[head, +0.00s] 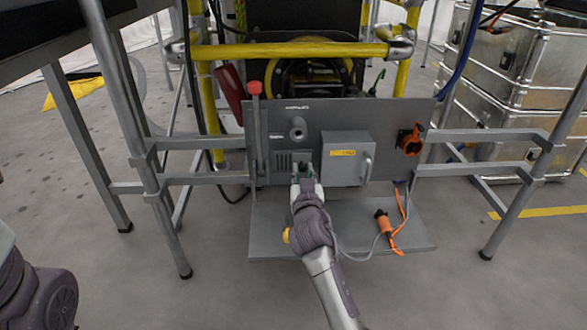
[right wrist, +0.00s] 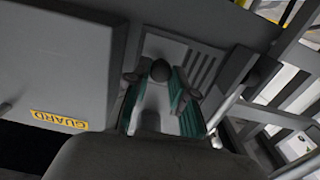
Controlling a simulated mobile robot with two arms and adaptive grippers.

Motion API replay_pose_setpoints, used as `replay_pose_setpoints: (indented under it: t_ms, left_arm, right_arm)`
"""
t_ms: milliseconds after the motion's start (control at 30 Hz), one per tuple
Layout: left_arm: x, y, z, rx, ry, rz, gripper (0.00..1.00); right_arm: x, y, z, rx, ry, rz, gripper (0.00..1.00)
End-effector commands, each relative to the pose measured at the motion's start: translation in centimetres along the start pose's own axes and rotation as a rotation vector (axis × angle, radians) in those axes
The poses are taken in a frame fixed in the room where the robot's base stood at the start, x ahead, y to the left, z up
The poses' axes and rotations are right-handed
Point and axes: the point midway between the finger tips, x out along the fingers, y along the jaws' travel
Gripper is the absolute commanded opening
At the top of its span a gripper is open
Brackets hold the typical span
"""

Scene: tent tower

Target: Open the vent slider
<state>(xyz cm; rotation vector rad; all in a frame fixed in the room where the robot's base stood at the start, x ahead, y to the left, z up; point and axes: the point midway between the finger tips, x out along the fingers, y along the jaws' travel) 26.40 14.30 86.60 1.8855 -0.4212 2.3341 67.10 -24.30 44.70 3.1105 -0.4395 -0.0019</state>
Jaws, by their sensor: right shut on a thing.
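The vent slider's dark round knob (right wrist: 160,70) shows in the right wrist view, between the fingertips of my right gripper (right wrist: 160,88). My right gripper (head: 306,172) is shut on it, low on the grey panel (head: 385,118) in the head view. The slotted vent (head: 283,162) lies just left of the gripper in the head view; its slots (right wrist: 203,68) are right of the knob in the right wrist view. Several slots show dark. The fingers and my arm hide part of the slider. My left gripper is out of view; only part of my left arm shows.
A grey box marked GUARD (head: 343,168) sits close right of my right gripper. A lever with a red top (head: 255,90) stands on the left. An orange fitting (head: 411,139) is on the panel's right. An orange plug (head: 383,220) lies on the lower shelf (head: 275,235).

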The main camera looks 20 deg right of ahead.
Motion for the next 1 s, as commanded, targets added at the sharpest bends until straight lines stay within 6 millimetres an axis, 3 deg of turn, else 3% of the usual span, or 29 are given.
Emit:
replay_pose_setpoints:
  t_ms: [167,200,333,667,1000]
  left_arm:
    - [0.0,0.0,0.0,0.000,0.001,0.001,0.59]
    - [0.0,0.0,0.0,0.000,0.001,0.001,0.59]
    - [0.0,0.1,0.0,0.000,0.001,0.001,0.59]
    - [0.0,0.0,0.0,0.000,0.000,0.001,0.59]
    - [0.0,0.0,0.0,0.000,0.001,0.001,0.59]
  right_arm:
    - [0.0,0.0,0.0,0.000,0.001,0.000,0.00]
    - [0.0,0.0,0.0,0.000,0.001,0.000,0.26]
    - [0.0,-0.1,0.0,0.000,0.002,0.000,0.47]
    - [-0.2,-0.1,0.0,0.001,0.001,-0.001,0.48]
    - [-5.3,-0.1,0.1,0.004,0.000,-0.001,0.48]
